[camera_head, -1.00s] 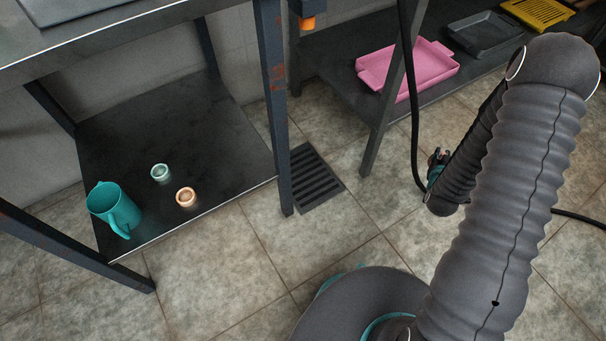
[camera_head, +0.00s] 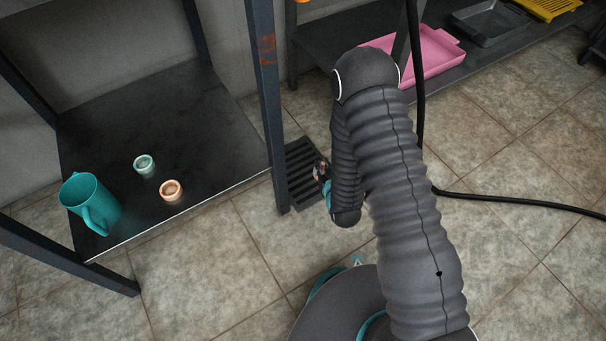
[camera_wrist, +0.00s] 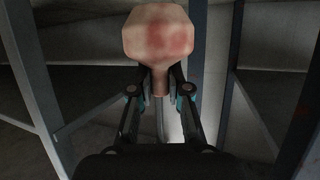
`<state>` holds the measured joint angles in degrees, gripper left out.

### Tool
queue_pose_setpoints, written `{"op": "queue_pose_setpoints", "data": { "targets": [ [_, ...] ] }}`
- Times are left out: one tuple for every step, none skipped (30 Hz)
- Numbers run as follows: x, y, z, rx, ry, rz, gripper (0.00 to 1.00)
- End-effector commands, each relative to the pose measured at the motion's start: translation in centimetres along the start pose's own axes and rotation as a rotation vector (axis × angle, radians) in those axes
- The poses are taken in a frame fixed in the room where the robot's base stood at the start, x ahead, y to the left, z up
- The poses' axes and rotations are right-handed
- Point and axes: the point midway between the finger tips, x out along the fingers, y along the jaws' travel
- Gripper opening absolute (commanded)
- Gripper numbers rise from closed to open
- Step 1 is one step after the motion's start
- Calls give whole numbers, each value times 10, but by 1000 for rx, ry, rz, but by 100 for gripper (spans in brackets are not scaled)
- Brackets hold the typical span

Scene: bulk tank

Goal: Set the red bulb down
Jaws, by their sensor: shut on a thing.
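In the wrist view my gripper (camera_wrist: 160,92) is shut on the neck of the red bulb (camera_wrist: 158,36). The bulb's head is pale with reddish patches and stands above the fingertips. In the head view my gripper (camera_head: 322,172) is small and partly hidden behind my arm, over the floor grate beside the table leg. The bulb is too small there to make out clearly.
A dark lower shelf (camera_head: 200,120) at the left carries a teal jug (camera_head: 90,203), a green cup (camera_head: 144,164) and an orange cup (camera_head: 171,189). Its right and back parts are clear. A dark leg (camera_head: 267,110) stands at its right corner. A pink tray (camera_head: 436,55) lies behind, with a black hose (camera_head: 520,199) nearby.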

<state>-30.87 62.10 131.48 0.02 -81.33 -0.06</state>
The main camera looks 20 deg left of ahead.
Motion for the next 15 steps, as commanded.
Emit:
{"op": "queue_pose_setpoints", "data": {
  "targets": [
    [2,-5,4,-3,0,-9,0],
    [4,-7,5,-4,0,-11,0],
    [7,-9,6,-5,0,-13,0],
    [10,-10,7,-5,1,-13,0],
    [15,-11,8,-5,1,-13,0],
    [22,-13,9,-5,2,-13,0],
    [29,-15,9,-5,3,-13,0],
    [35,-16,11,-5,2,-13,0],
    [44,-19,13,-5,2,-13,0],
    [51,-21,14,-5,1,-13,0],
    [57,-22,15,-5,2,-13,0],
    [66,-24,17,-5,1,-12,0],
    [73,-26,18,-4,2,-12,0],
    [80,-28,19,-4,2,-12,0],
    [88,-30,21,-5,2,-12,0]
  ]
}}
